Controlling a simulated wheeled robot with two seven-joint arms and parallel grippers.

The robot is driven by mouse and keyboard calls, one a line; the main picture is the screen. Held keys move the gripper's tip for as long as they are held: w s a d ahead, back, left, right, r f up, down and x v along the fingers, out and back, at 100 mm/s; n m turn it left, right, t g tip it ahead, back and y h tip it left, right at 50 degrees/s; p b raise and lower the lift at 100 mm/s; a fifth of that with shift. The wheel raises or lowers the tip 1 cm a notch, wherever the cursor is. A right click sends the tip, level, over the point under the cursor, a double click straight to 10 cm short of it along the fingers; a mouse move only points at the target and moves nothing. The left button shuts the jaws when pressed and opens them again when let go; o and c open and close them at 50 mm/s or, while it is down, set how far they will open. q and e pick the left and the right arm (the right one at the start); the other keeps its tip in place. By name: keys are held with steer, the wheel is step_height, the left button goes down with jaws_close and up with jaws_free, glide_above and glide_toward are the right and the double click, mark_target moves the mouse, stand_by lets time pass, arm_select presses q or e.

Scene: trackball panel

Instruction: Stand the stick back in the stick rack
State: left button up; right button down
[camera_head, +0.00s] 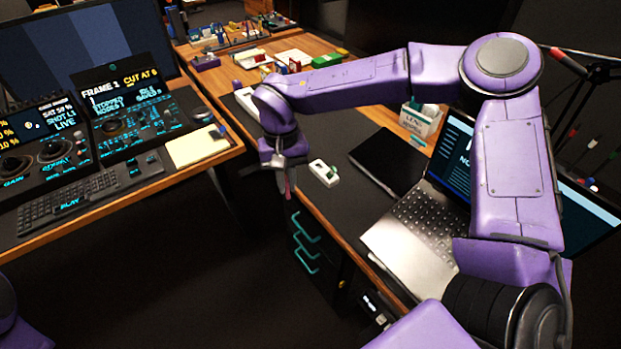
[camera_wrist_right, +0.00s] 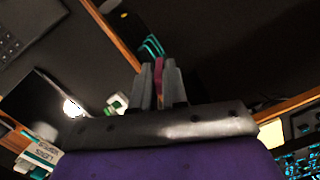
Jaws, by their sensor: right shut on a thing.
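My right gripper (camera_head: 287,182) hangs beside the near edge of the right-hand desk, pointing down. It is shut on a thin pink-red stick (camera_head: 287,188), which also shows between the grey fingers in the right wrist view (camera_wrist_right: 158,72). Most of the stick is hidden by the fingers, so its length and exact tilt are hard to tell. I cannot make out for certain which thing is the stick rack. My left gripper is not in view.
A white-and-green dispenser (camera_head: 324,172) is on the desk just right of the gripper. A laptop (camera_head: 412,232), black pad (camera_head: 386,160) and white labelled box (camera_head: 420,121) are farther right. Teal handles (camera_head: 304,243) stick out below the desk edge. A control desk (camera_head: 100,207) stands left.

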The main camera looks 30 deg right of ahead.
steer(key=w+d+r+m+t+b, duration=0.15)
steer(key=d+m+b, duration=0.35)
steer(key=m, duration=1.1)
steer(key=w+d+m+t+b, duration=0.15)
steer(key=m+b, duration=0.55)
steer(key=m, duration=0.8)
steer(key=shift+h, duration=0.3)
steer(key=w+d+f, duration=0.3)
steer(key=w+d+f+p, duration=0.1)
steer(key=w+d+f, duration=0.1)
steer(key=w+d, duration=0.1)
steer(key=w+d+f+p, duration=0.1)
steer(key=w+d+f, duration=0.2)
steer(key=d, duration=0.1)
steer(key=shift+f, duration=0.3)
steer(key=shift+w+d+f, duration=0.1)
steer(key=shift+d+f, duration=0.05)
steer(key=shift+f, duration=0.15)
step_height(320, 180, down, 3)
steer(key=shift+f, duration=0.25)
steer(key=c, duration=1.1)
jaws_free()
steer(key=shift+c, duration=0.2)
steer(key=shift+r, duration=0.45)
step_height(320, 180, up, 11)
steer(key=s, duration=0.1)
steer(key=shift+s+r+p, duration=0.2)
steer(key=shift+s+p, duration=0.15)
steer(key=shift+s, duration=0.05)
